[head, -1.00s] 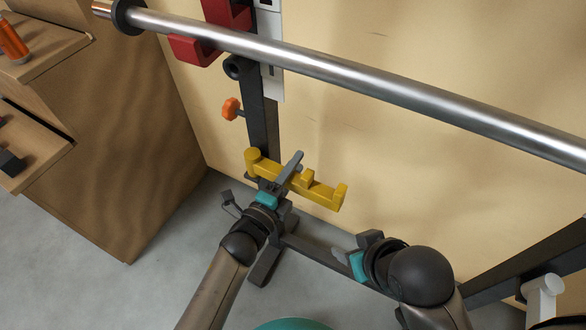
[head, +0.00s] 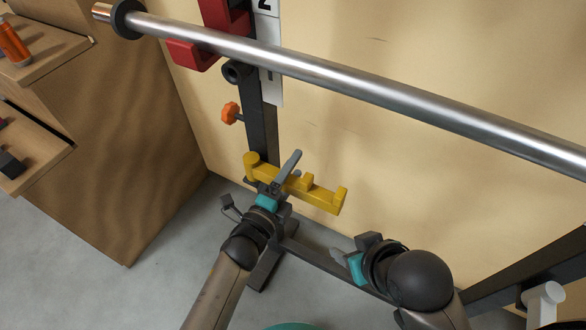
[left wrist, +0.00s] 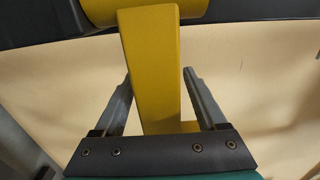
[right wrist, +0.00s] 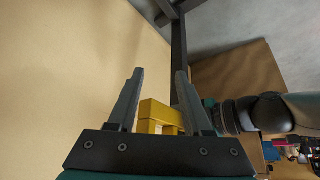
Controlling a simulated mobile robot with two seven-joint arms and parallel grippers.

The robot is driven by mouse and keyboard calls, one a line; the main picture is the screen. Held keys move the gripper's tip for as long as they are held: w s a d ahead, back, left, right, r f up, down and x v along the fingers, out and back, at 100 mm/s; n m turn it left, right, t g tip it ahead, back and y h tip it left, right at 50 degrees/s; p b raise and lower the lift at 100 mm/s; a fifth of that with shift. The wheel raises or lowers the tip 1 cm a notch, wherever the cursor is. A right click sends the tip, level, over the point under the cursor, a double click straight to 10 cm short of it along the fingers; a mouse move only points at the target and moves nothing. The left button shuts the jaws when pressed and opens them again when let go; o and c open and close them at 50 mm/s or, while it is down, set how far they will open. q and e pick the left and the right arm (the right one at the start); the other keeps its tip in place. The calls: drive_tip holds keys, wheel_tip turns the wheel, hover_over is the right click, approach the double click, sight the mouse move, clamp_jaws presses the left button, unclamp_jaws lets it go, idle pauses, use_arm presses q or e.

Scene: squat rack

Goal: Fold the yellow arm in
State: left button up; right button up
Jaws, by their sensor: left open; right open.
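The yellow arm (head: 318,193) sticks out to the right from the dark upright of the rack in the head view, with its round hinge end (head: 252,161) at the upright. My left gripper (head: 290,170) is at the yellow arm near the hinge. My right gripper (head: 350,252) is open and empty, below and right of the arm's free end. In the right wrist view the arm's end (right wrist: 158,115) shows beyond and between the open fingers (right wrist: 158,85).
A steel barbell (head: 340,78) crosses above, resting by a red hook (head: 195,54). An orange knob (head: 230,113) sits on the upright. A wooden shelf unit (head: 125,150) stands at the left. A tan wall is behind; grey floor (head: 60,255) is clear at lower left.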

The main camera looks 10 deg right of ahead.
use_arm(q)
drive_tip(key=shift+s+a, duration=0.3)
drive_tip(key=shift+s, duration=0.15)
drive_tip(key=shift+p+v, duration=0.6)
drive_tip(key=shift+v, duration=0.3)
drive_tip(key=p+v, duration=0.3)
drive_tip(key=v, duration=0.9)
drive_tip(key=shift+s, duration=0.15)
use_arm(e)
wheel_tip(320, 180, down, 7)
drive_tip(key=s+d+g, duration=0.1)
drive_tip(key=s+g, duration=0.1)
drive_tip(key=shift+d+g+h, duration=0.3)
drive_tip(key=shift+d+h, duration=0.05)
drive_tip(key=shift+h, duration=0.05)
use_arm(q)
drive_tip(key=shift+a, duration=0.15)
